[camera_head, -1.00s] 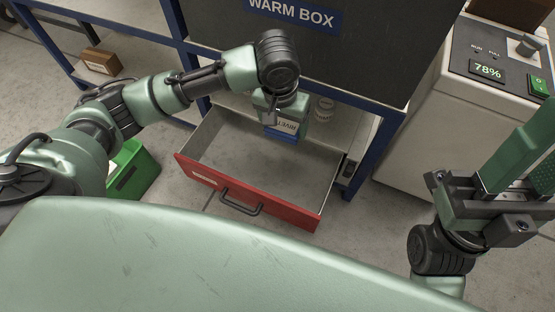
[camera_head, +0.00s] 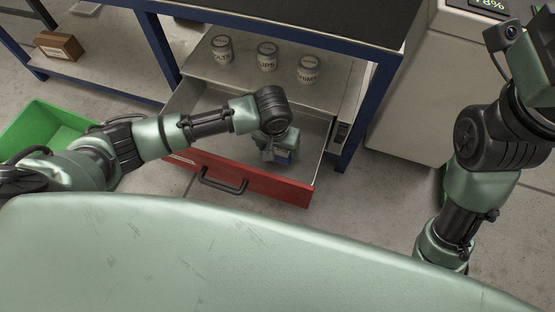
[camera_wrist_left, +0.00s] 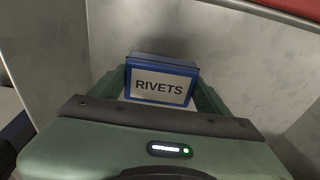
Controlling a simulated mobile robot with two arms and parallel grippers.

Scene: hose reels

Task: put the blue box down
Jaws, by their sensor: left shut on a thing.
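The blue box (camera_head: 284,156) has a white label reading RIVETS, which shows clearly in the left wrist view (camera_wrist_left: 160,86). My left gripper (camera_head: 277,150) is shut on it, with a green finger on each side of the box. Gripper and box are inside the open red-fronted drawer (camera_head: 285,187), toward its right end. I cannot tell whether the box touches the drawer floor. My right gripper (camera_head: 540,60) is cut off by the right edge of the head view, and its fingertips are hidden.
Three labelled cans (camera_head: 267,56) stand on the shelf behind the drawer. A green bin (camera_head: 38,128) is on the floor at left. A brown box (camera_head: 60,46) sits on the lower shelf at far left. The drawer floor left of my gripper looks clear.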

